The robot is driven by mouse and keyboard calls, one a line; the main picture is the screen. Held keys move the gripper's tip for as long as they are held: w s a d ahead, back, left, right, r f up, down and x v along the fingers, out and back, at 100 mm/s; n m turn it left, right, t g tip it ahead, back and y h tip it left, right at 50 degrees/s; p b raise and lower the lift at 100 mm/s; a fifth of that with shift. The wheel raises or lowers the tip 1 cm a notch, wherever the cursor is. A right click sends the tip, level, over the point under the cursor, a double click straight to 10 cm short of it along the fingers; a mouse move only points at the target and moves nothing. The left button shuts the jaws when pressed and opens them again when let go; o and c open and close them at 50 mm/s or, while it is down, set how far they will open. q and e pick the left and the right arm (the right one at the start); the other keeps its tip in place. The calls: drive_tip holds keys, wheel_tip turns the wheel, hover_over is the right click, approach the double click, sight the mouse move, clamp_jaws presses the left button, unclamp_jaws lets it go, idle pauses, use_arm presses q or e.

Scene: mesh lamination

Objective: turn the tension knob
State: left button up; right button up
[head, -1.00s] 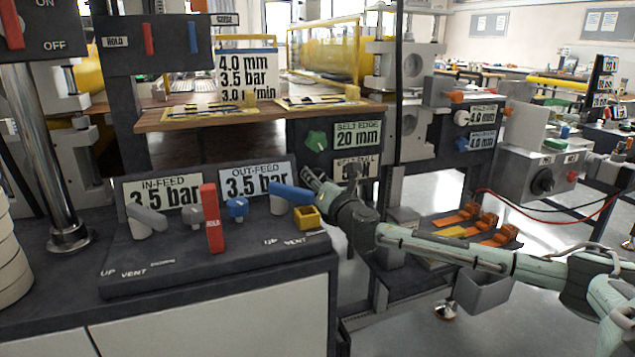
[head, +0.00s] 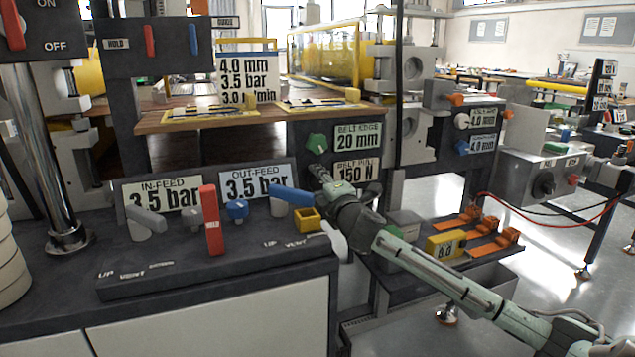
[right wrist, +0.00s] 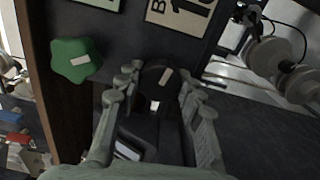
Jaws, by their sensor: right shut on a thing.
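The tension knob (right wrist: 158,76) is dark with a pale pointer mark, on the dark panel beside the belt pull display (head: 355,173), which reads 150 N. My right gripper (right wrist: 157,90) has its fingers on both sides of the knob and is shut on it. My left gripper is not in view.
The belt edge display (head: 357,136) reads 20 mm. A console with a red lever (head: 212,222), a blue lever (head: 291,196) and a yellow box (head: 306,218) stands left of my right arm. Orange tools (head: 490,242) and a yellow gauge (head: 446,244) lie on a low shelf.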

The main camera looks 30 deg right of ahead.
drive_tip(key=m, duration=0.2)
drive_tip(key=shift+m, duration=0.4)
drive_tip(key=shift+m+p, duration=0.55)
drive_tip(key=shift+m, duration=0.65)
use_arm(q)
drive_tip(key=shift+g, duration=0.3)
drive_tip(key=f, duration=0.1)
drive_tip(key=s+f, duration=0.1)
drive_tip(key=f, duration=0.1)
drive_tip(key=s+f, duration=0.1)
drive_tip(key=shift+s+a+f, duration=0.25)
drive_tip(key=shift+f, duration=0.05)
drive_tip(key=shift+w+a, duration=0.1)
use_arm(e)
drive_tip(key=o, duration=1.2)
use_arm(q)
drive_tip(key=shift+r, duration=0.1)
use_arm(e)
drive_tip(key=v, duration=1.2)
